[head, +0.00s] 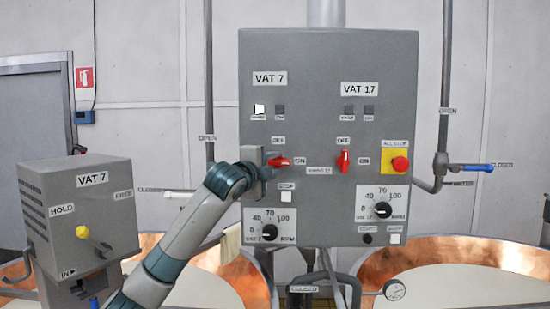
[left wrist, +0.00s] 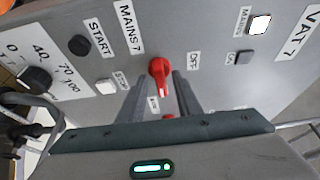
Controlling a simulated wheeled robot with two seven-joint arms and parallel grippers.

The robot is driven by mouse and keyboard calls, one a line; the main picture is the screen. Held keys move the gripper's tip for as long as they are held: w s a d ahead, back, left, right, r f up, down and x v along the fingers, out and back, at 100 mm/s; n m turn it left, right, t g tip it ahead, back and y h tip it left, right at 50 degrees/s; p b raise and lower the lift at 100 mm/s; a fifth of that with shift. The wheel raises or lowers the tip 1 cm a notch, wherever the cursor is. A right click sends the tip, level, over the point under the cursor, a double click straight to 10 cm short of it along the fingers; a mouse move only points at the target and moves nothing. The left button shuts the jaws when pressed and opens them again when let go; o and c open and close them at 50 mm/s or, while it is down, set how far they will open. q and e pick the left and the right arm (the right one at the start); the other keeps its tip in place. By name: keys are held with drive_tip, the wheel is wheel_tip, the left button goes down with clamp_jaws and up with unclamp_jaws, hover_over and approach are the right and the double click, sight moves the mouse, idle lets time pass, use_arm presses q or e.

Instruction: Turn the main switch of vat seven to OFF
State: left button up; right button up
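The red main switch of vat seven (head: 280,161) is on the grey panel under the VAT 7 plate. Its handle lies sideways, pointing right at the ON label; the OFF label (head: 278,140) is above it. My left gripper (head: 266,162) is at the panel, just left of the switch in the head view. In the left wrist view the red switch (left wrist: 159,73) shows between the two finger tips, which are spread apart with a gap on each side. Whether a finger touches it I cannot tell. My right gripper is not in view.
The left MAINS lamp (head: 259,109) under VAT 7 is lit white. Vat 17's red switch (head: 344,161) stands upright to the right, near the red ALL STOP button (head: 400,163). A speed dial (head: 269,232) is below. A grey VAT 7 box (head: 85,215) stands left.

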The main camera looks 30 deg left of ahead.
use_arm(q)
drive_tip(key=shift+w, duration=0.5)
clamp_jaws()
drive_tip(key=shift+f, duration=0.1)
